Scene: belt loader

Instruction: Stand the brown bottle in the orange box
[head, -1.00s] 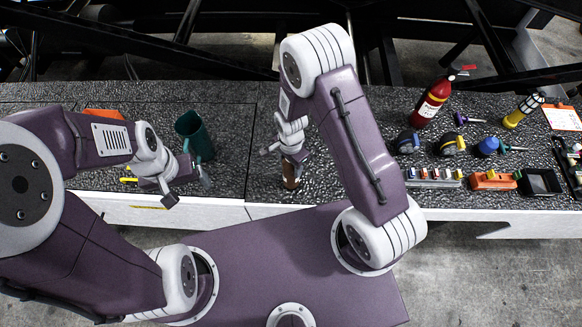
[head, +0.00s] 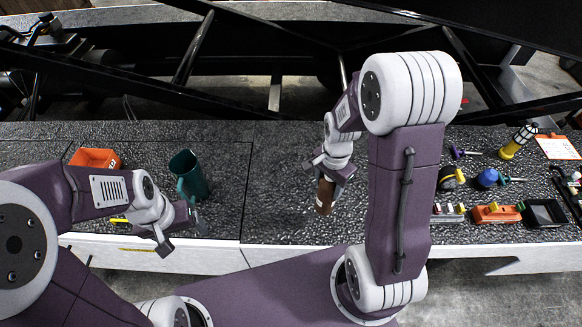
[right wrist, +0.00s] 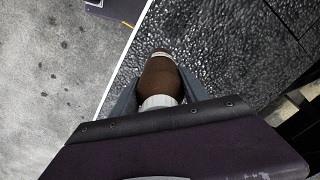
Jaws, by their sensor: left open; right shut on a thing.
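The brown bottle (head: 325,196) is gripped by my right gripper (head: 329,176) near the front edge of the bench, right of centre in the head view. It hangs slightly tilted; whether its base touches the bench I cannot tell. In the right wrist view the bottle (right wrist: 160,78) sits between the two fingers, its white neck end toward the camera. The orange box (head: 96,158) stands on the bench at the far left, partly hidden by my left arm. My left gripper (head: 184,231) is open and empty at the front edge of the bench, left of centre.
Tools, a blue-capped item (head: 488,177), an orange block (head: 497,213) and a black tray (head: 544,212) lie at the right. The bench between mug and bottle is clear.

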